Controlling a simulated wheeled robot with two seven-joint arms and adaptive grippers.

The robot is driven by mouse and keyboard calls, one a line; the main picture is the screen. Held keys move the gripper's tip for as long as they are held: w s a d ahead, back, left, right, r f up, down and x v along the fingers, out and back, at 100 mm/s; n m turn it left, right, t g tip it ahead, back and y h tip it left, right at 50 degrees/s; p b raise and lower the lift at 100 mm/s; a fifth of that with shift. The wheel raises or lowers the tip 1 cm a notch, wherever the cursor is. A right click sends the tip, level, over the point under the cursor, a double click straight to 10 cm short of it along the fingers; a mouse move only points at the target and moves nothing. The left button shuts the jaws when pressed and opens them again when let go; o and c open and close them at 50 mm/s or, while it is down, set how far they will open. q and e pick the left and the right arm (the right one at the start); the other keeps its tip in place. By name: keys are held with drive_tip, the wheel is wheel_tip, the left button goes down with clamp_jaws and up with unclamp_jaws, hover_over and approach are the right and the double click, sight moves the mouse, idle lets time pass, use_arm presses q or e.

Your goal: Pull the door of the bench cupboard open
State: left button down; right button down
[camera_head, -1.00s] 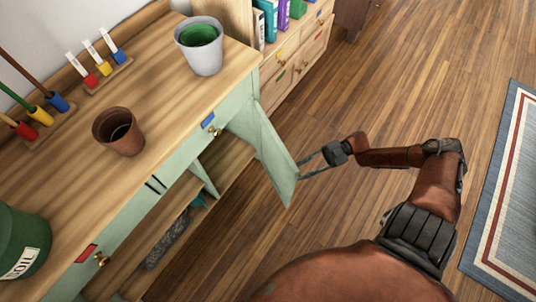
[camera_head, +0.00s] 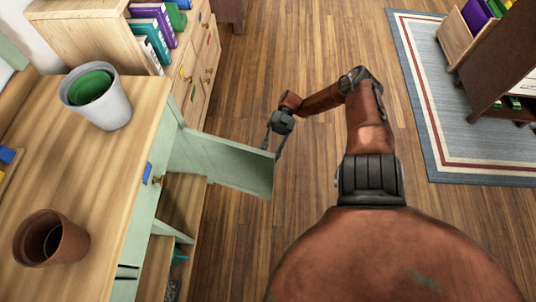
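The bench cupboard door (camera_head: 228,165) is pale green and stands swung wide, roughly square to the bench front. Its hinge side is at the bench's far end, and the shelves inside show. My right gripper (camera_head: 273,148) is at the door's free edge, with its two thin fingers apart, one on each side of that edge. The fingers look open, and I cannot tell whether they touch the door. My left gripper is not in view.
On the wooden bench top (camera_head: 120,170) stand a brown pot (camera_head: 50,240) and a grey-white pot (camera_head: 100,105). A bookcase with drawers (camera_head: 190,75) stands beyond the door. Wooden floor (camera_head: 300,60) is clear up to a blue-edged rug (camera_head: 430,130).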

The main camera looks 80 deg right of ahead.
drive_tip(key=c, duration=1.6)
unclamp_jaws()
drive_tip(key=d, duration=0.2)
drive_tip(key=s+d, duration=0.1)
drive_tip(key=d, duration=0.4)
drive_tip(key=shift+s+d, duration=0.15)
drive_tip(key=shift+d, duration=0.15)
